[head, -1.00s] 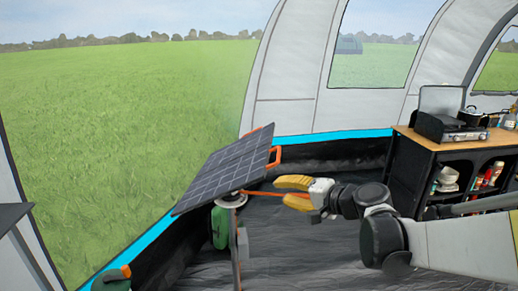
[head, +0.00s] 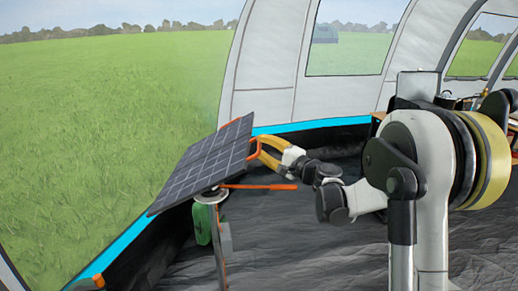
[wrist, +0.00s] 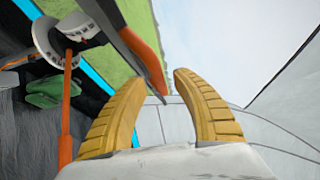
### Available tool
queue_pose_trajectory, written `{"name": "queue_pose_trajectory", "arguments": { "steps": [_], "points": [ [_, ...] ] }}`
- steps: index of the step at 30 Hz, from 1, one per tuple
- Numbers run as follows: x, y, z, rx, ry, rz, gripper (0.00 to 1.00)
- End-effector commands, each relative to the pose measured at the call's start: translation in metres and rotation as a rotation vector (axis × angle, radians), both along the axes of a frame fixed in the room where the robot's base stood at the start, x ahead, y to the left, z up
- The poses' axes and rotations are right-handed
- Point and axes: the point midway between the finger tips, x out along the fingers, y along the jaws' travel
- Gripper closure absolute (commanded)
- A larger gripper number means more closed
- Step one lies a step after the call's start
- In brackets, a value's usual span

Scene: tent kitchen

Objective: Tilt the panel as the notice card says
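The dark solar panel (head: 200,165) sits tilted on a post, its right side higher, in the head view. An orange handle (head: 254,150) is on its right edge; in the wrist view the handle (wrist: 145,48) reaches toward the gap between my fingertips. An orange lever (head: 262,187) sticks out to the right below the panel. No notice card shows.
The grey tent wall (head: 270,60) stands behind, with the groundsheet (head: 320,235) clear to the right of the post. A counter at far right is mostly hidden by my arm.

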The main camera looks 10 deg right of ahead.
Motion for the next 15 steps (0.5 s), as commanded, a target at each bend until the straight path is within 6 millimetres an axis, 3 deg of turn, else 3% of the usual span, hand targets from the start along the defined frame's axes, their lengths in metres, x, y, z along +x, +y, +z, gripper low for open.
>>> {"name": "queue_pose_trajectory", "arguments": {
  "steps": [5,13,15],
  "points": [
    [0.0113,0.0069,0.0002,0.000,0.000,0.000,0.66],
    [0.0124,0.0073,0.0009,-0.001,0.000,0.000,0.66],
    [0.0123,0.0073,0.0009,-0.001,0.000,0.000,0.85]
  ]
}}
